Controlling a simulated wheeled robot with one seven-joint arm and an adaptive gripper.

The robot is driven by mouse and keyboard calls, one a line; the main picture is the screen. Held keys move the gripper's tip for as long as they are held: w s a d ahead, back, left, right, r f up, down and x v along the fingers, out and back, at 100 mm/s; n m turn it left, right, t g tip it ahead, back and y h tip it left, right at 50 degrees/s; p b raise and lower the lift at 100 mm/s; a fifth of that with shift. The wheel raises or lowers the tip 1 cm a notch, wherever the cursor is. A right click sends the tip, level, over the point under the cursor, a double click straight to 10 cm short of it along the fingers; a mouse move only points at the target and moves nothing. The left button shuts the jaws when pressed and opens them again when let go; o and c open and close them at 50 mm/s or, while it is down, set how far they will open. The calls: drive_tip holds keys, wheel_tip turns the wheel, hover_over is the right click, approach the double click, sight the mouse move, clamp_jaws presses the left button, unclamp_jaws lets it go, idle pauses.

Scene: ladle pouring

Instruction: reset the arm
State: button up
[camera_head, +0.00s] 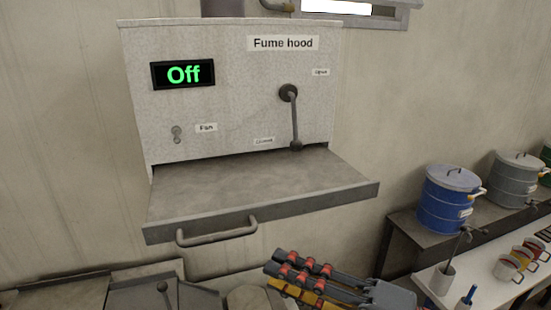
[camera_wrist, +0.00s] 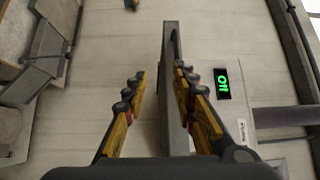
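My gripper (camera_head: 272,274) is in the lower middle of the head view, below the right part of the fume hood's pulled-out grey tray (camera_head: 255,215). Its fingers, with red and yellow parts, point left. In the wrist view my gripper (camera_wrist: 160,78) has its two fingers spread apart and holds nothing. The grey front edge of the tray (camera_wrist: 171,60) shows between and beyond the fingers. I cannot tell its exact distance from them.
The fume hood (camera_head: 235,100) reads "Off" and has a lever (camera_head: 294,120) pointing down. To the right, a blue pot (camera_head: 450,200) and a grey pot (camera_head: 515,180) stand on a dark table. Several mugs (camera_head: 508,267) stand on a white table. Worktops lie at bottom left.

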drive_tip(key=s+d+f+g+h+b, duration=0.1)
drive_tip(key=s+d+f+g+h, duration=0.2)
drive_tip(key=f, duration=0.7)
drive_tip(key=d+f+g+h+b, duration=0.1)
drive_tip(key=d+f+h, duration=0.2)
drive_tip(key=f+h, duration=0.5)
drive_tip(key=d+f+n+h+b, duration=0.5)
drive_tip(key=d+f+b, duration=0.5)
drive_tip(key=d+f, duration=0.1)
drive_tip(key=shift+s+f+t, duration=0.2)
drive_tip(key=shift+f+t, duration=0.2)
drive_tip(key=shift+f, duration=0.35)
